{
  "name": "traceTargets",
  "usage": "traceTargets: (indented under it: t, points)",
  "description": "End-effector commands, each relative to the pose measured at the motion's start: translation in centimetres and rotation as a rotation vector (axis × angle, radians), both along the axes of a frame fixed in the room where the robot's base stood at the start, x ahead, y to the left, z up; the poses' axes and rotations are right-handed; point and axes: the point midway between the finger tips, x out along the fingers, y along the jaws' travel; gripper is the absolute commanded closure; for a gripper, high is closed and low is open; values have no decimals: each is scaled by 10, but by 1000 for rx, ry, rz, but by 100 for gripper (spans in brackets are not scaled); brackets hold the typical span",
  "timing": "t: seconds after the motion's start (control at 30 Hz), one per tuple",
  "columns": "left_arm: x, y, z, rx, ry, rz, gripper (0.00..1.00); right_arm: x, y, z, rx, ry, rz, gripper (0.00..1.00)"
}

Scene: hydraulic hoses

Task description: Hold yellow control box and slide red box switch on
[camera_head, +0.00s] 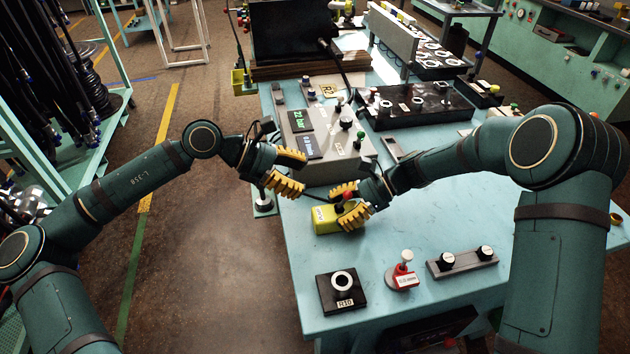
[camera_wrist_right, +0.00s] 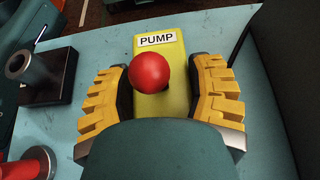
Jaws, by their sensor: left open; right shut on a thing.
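The yellow control box (camera_head: 325,222) lies on the near left part of the light blue table. It bears a PUMP label and a red ball knob in the right wrist view (camera_wrist_right: 174,45). My right gripper (camera_head: 345,204) is shut on the box, with a yellow finger on each side; its fingers also show in the right wrist view (camera_wrist_right: 165,85). My left gripper (camera_head: 299,175) is open and empty, just up and left of the box near the table's left edge.
A black block with a ring (camera_head: 342,290) and a grey bar with two black knobs (camera_head: 462,261) stand near the front. A grey control panel (camera_head: 320,140) stands behind the box. The table between the box and the red block is clear.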

Motion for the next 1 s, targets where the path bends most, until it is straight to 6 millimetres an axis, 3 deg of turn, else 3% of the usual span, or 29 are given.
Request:
traceTargets:
  t: [0.47,0.5,0.57,1.0]
  points:
    - [-1,6,3,1,0,-1,48,0,0,-1,-2,2,0,84]
    - [-1,5,3,1,0,-1,48,0,0,-1,-2,2,0,30]
    - [-1,5,3,1,0,-1,48,0,0,-1,-2,2,0,9]
    - [-1,5,3,1,1,-1,48,3,-6,3,-1,-1,-2,6]
